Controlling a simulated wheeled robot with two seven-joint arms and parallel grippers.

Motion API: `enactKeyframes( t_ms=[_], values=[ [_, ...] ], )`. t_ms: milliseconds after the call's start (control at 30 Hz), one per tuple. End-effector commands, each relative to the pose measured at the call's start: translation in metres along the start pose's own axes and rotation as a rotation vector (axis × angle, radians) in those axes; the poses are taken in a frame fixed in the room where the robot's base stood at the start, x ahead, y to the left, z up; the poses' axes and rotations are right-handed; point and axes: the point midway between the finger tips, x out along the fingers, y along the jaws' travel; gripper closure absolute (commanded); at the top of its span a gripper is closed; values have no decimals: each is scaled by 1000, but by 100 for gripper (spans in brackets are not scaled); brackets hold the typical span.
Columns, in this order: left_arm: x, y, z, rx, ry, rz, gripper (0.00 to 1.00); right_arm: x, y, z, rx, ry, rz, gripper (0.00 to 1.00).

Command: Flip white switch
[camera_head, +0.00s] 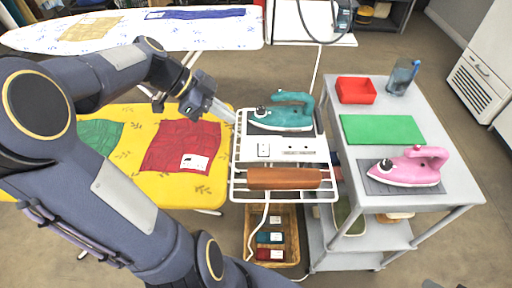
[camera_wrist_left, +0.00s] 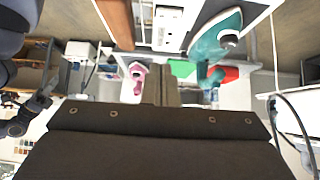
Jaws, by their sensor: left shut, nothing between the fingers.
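The white switch (camera_head: 263,150) sits on a white panel (camera_head: 313,147) on a white wire rack, between the teal iron (camera_head: 287,113) and a brown roll (camera_head: 284,179). My left gripper (camera_head: 232,116) is shut and empty. It is at the rack's left edge, left of the teal iron and up-left of the switch, apart from the switch in the picture. Its closed fingers (camera_wrist_left: 160,92) show in the left wrist view, with the teal iron (camera_wrist_left: 212,40) beyond them. I cannot tell which way the switch is set.
A yellow ironing board (camera_head: 130,119) with a red cloth (camera_head: 182,146) lies left of the rack. A basket (camera_head: 290,222) is below.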

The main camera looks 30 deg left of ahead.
Motion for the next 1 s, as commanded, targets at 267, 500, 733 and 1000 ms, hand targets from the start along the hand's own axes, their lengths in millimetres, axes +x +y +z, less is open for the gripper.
enactKeyframes(
  t_ms=[267,500,733,1000],
  values=[
    [3,0,0,-1,-1,0,100,0,0,0,0,0,0,64],
    [37,1,0,-3,-1,6,100,1,0,0,0,0,0,64],
    [87,2,0,-2,-1,7,100,2,1,1,0,0,0,64],
    [121,1,20,-5,-2,2,100,3,2,2,0,0,0,64]
  ],
)
